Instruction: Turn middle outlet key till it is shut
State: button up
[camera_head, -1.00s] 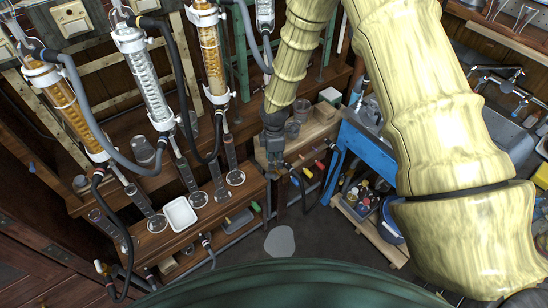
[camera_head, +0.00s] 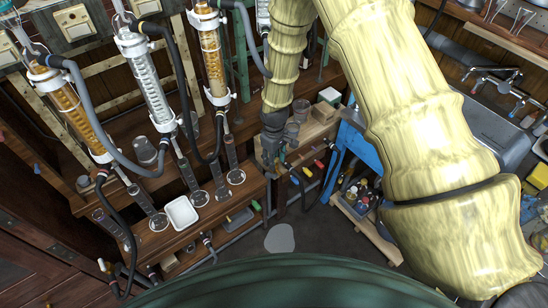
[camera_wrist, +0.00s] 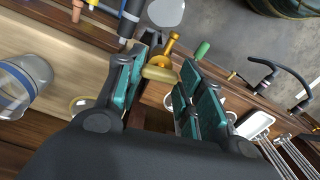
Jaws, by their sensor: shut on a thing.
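My gripper (camera_wrist: 162,70) is closed around a cream-coloured key handle (camera_wrist: 158,74) in the wrist view, with a teal-padded finger on either side. The handle sits beside a brass valve fitting (camera_wrist: 172,44). In the head view my gripper (camera_head: 271,168) is low at the right end of the wooden bench, and its fingers hide the held key there. A green key (camera_wrist: 203,50) stands apart, just beyond the right finger in the wrist view. It also shows in the head view (camera_head: 256,206). I cannot tell from the handle's angle whether the outlet is shut.
Red- and yellow-handled fittings (camera_head: 307,172) lie close right of my gripper. A blue frame (camera_head: 352,147) stands farther right. A white tray (camera_head: 181,213) and glass dishes rest on the bench, below glass condensers (camera_head: 145,80) with hoses.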

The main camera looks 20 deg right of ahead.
jog(key=shift+m, duration=1.1)
jog(key=o, duration=1)
notch_tip(320, 180, up, 12)
dwell(0.4)
